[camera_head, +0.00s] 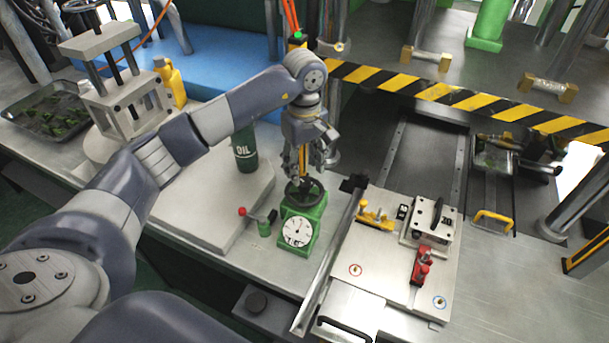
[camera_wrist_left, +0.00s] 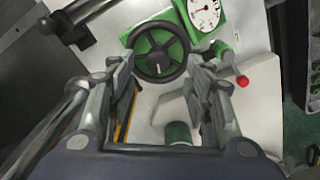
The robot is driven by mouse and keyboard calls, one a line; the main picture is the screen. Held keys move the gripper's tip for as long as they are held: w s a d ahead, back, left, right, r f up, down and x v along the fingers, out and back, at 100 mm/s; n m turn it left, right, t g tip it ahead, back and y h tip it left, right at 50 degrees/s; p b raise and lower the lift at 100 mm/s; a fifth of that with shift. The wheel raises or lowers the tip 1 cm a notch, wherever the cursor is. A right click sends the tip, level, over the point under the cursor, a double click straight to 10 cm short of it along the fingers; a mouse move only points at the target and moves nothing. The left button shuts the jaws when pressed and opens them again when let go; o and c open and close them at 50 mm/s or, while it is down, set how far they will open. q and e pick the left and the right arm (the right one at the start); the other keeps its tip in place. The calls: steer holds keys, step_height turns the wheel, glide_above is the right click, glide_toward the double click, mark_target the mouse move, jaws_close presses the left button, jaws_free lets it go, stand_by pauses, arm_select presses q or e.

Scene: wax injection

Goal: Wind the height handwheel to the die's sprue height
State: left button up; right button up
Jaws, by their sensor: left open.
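The height handwheel (camera_head: 305,193) is a dark spoked wheel lying on top of a green housing (camera_head: 293,225) with a round white dial (camera_head: 297,232) on its front. My left gripper (camera_head: 308,170) is just above the wheel, pointing down. In the left wrist view the wheel (camera_wrist_left: 159,45) shows beyond the two spread fingers (camera_wrist_left: 165,72), with nothing held between them. The dial (camera_wrist_left: 204,12) shows there too, its numbers too small to read. The die (camera_head: 431,220) appears to be the metal block on the plate to the right. My right gripper is not in view.
A red-knobbed lever (camera_head: 252,213) stands left of the housing. A green oil bottle (camera_head: 244,150) stands behind it. The metal plate (camera_head: 385,262) carries a yellow clamp (camera_head: 376,214) and a red clamp (camera_head: 421,266). A striped barrier (camera_head: 450,95) crosses behind.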

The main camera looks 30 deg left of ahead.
mark_target(304, 182)
arm_select(q)
steer(key=f, duration=0.3)
steer(key=f+p, duration=0.1)
steer(key=shift+w+a+f, duration=0.15)
steer(key=shift+w+f, duration=0.1)
steer(key=shift+f, duration=0.05)
steer(key=shift+s+f, duration=0.1)
steer(key=shift+f, duration=0.55)
steer(key=shift+c, duration=1)
steer(key=c, duration=0.9)
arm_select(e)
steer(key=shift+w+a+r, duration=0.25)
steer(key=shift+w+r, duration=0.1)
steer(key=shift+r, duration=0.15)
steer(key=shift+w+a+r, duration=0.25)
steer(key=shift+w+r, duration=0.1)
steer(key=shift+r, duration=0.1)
